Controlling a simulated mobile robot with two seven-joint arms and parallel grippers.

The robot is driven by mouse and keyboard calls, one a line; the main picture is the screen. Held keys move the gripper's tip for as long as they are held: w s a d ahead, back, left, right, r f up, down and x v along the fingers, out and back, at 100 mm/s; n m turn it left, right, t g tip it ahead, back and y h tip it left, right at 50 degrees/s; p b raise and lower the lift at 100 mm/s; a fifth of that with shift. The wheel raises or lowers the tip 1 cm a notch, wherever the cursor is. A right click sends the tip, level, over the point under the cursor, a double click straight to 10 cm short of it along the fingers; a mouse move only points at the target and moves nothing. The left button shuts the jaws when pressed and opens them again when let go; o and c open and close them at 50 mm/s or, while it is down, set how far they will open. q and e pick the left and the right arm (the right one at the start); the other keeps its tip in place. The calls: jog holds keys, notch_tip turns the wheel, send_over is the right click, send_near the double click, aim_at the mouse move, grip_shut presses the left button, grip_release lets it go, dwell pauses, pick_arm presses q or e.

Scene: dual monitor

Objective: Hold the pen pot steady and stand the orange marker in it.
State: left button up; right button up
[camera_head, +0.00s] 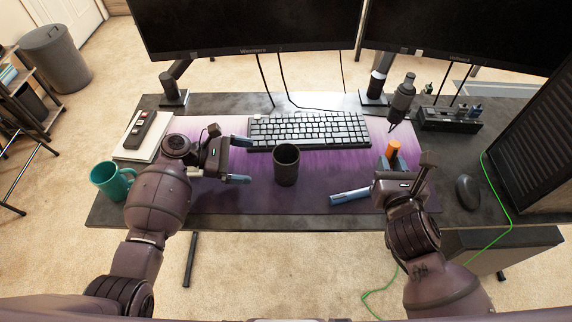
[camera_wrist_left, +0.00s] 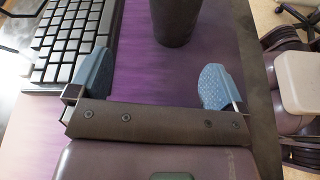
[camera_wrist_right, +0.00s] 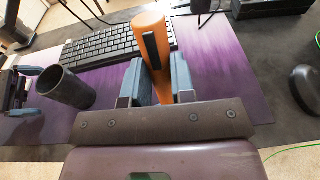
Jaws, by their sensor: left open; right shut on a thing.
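The dark cylindrical pen pot (camera_head: 286,167) stands upright on the purple mat, in front of the keyboard. It also shows in the left wrist view (camera_wrist_left: 175,22) and the right wrist view (camera_wrist_right: 66,88). My left gripper (camera_head: 241,160) is open and empty just left of the pot, its blue fingers apart and facing it, not touching. My right gripper (camera_wrist_right: 160,82) is shut on the orange marker (camera_wrist_right: 150,38), which has a black clip and sticks up above the fingers. The marker's top (camera_head: 393,149) shows in the head view. Its lower end is mostly hidden.
The keyboard (camera_head: 308,130) lies behind the pot. A light blue long thing (camera_head: 350,196) shows beside my right gripper; I cannot tell what it is. A teal mug (camera_head: 112,182) and notebook (camera_head: 138,150) are left; a mouse (camera_head: 467,191) is right.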

aim_at(282, 170)
pick_arm(q)
jog(key=shift+s+d+r+n+g, duration=0.1)
jog(key=shift+s+r+n+g, duration=0.1)
jog(key=shift+s+n+g, duration=0.35)
pick_arm(e)
jog(key=shift+a+r+t+y, duration=0.3)
jog(key=shift+r, duration=0.05)
pick_arm(q)
jog(key=shift+n, duration=0.25)
jog(key=shift+s+d+f, duration=0.1)
jog(key=shift+d+f, duration=0.2)
jog(key=shift+d, duration=0.2)
pick_arm(e)
jog(key=shift+f, duration=0.45)
pick_arm(q)
jog(key=b+x, duration=0.2)
jog(key=x, duration=0.3)
pick_arm(e)
notch_tip(282, 170, down, 4)
jog(key=shift+s+r, duration=0.15)
pick_arm(q)
jog(key=shift+d, duration=0.9)
pick_arm(e)
jog(key=shift+r, duration=0.3)
pick_arm(q)
jog(key=shift+x, duration=1.1)
pick_arm(e)
jog(key=shift+r, duration=0.1)
pick_arm(q)
jog(key=c, duration=0.8)
